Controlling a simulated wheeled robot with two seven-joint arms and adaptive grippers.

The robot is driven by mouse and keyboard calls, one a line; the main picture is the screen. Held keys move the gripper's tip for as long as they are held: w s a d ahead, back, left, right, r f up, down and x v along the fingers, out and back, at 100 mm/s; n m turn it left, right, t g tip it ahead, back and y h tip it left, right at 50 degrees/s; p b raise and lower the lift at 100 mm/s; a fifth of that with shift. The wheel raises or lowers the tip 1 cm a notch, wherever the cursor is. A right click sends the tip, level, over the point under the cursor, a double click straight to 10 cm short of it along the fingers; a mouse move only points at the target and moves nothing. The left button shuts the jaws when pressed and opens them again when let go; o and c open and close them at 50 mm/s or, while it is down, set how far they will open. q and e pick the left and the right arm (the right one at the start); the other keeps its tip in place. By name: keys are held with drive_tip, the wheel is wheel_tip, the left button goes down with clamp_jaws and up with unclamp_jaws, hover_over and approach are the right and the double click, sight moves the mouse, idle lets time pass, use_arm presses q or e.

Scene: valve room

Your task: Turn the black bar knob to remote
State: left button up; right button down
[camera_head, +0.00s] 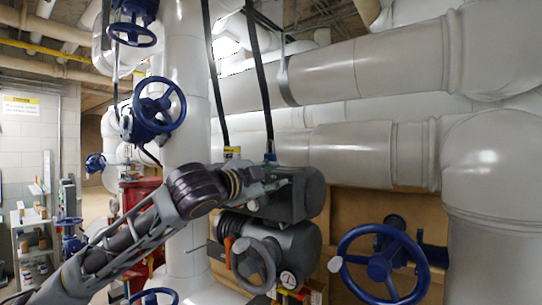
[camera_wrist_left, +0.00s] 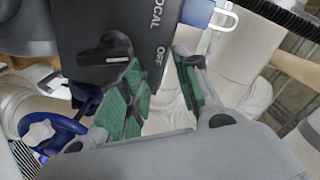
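The black bar knob (camera_wrist_left: 106,50) sits on the dark face of the actuator housing (camera_wrist_left: 135,40) in the left wrist view. A short white mark shows on its bar. The letters "OCAL" and "OFF" are printed to its right; no "remote" label shows. My left gripper (camera_wrist_left: 156,84) is open, with green pads spread apart and nothing between them. Its left finger is close below the knob in the picture; I cannot tell if they touch. In the head view, my left gripper (camera_head: 276,184) is at the dark grey actuator (camera_head: 302,197); the knob cannot be made out there. My right gripper is out of view.
A blue handwheel (camera_head: 383,264) stands at right. Large white pipes (camera_head: 370,70) fill the background. A blue padlock-like piece (camera_wrist_left: 198,12) with a metal loop is beside the housing.

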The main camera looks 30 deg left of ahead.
use_arm(q)
drive_tip(key=shift+r, duration=2.75)
drive_tip(key=shift+r, duration=0.1)
